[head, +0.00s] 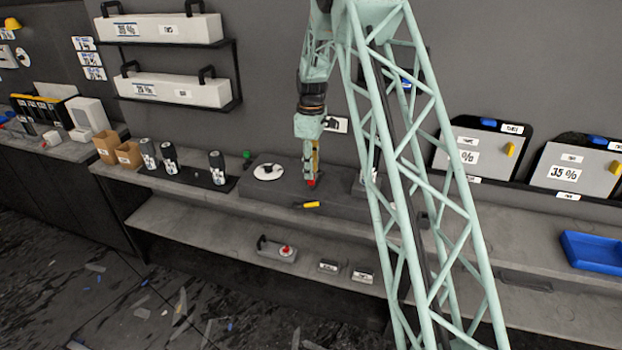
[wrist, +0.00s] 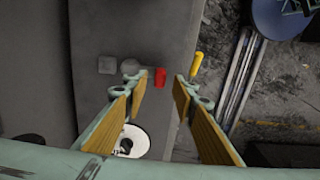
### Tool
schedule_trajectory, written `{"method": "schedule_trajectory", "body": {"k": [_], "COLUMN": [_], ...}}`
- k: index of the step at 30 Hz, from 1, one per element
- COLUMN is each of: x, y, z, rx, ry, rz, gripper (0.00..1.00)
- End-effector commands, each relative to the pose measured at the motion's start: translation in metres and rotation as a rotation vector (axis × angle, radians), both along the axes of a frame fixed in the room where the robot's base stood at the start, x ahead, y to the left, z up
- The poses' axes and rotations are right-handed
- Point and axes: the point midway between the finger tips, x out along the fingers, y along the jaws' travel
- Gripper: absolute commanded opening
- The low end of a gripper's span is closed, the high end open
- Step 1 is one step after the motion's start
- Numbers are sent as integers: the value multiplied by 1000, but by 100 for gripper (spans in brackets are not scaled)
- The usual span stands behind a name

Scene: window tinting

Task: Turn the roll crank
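The crank appears to be the small red upright handle (wrist: 160,78) with a grey round part (wrist: 131,67) beside it, on the dark bench block. In the head view the red handle (head: 311,183) shows at the tip of my gripper (head: 313,172). In the wrist view my gripper (wrist: 163,86) is open, with its two tan-padded fingers apart. My arm hides part of the bench to the right.
A white disc (head: 268,172) lies on the block left of my gripper. A yellow-handled item (head: 311,204) is at the block's front edge. Several dark rolls stand farther left, including one (head: 217,168). A blue tray (head: 592,251) is at the far right.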

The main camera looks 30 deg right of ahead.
Motion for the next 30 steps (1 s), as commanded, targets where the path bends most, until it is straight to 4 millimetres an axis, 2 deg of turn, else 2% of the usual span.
{"method": "schedule_trajectory", "body": {"k": [3,9,15,24,30], "x": [0,0,0,0,0], "y": [0,0,0,0,0], "z": [-15,-33,-41,-42,-42], "rx": [0,0,0,0,0], "ry": [1,0,0,0,0], "rz": [0,0,0,0,0], "gripper": [25,25,25,25,9]}}
